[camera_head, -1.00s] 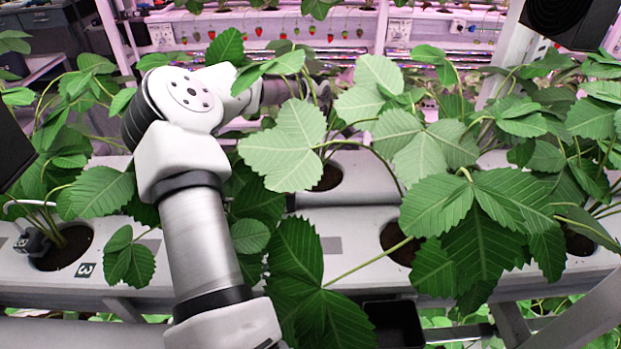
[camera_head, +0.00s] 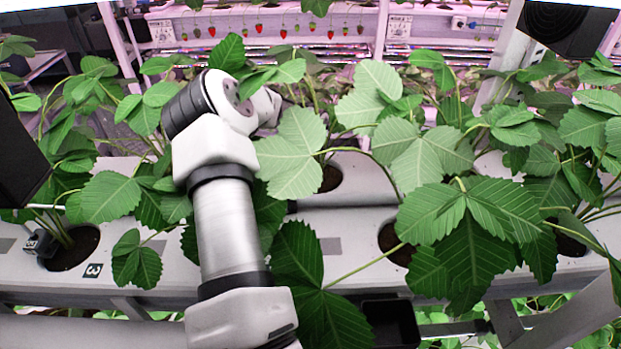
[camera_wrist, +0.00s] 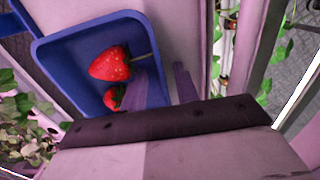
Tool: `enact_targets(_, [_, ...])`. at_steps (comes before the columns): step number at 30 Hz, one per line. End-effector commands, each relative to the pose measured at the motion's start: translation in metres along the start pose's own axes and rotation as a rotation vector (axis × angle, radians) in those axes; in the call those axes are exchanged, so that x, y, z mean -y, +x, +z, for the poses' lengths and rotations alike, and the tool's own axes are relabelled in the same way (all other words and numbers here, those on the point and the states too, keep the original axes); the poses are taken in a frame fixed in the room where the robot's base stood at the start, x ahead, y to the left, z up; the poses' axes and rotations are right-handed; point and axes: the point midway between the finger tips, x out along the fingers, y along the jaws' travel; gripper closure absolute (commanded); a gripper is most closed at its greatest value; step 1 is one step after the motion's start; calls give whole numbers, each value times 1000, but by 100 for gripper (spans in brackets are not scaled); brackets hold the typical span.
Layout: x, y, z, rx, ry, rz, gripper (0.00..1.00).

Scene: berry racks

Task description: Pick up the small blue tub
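The small blue tub (camera_wrist: 65,60) is in the upper left of the wrist view. Two red strawberries lie in it, a larger one (camera_wrist: 110,64) and a smaller one (camera_wrist: 115,97) partly covered by a finger. My gripper (camera_wrist: 163,78) is open, with one finger over the inside of the tub and the other outside its right wall. The wall's rim lies between the fingers. I cannot tell whether a finger touches it. In the head view the gripper and tub are hidden behind my arm and the leaves.
Strawberry plants with large leaves (camera_head: 470,240) crowd around my arm, growing from a white planter trough (camera_head: 350,270). A black container (camera_head: 392,325) sits below its front edge. Another rack with hanging strawberries (camera_head: 330,35) is behind. Pale posts (camera_wrist: 233,60) stand right of the tub.

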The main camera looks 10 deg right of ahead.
Motion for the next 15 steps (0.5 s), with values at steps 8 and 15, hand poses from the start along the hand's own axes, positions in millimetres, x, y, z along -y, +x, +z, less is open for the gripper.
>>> enact_targets(8, [0, 0, 0, 0, 0, 0, 100])
enact_targets(15, [1, 0, 0, -1, 0, -2, 100])
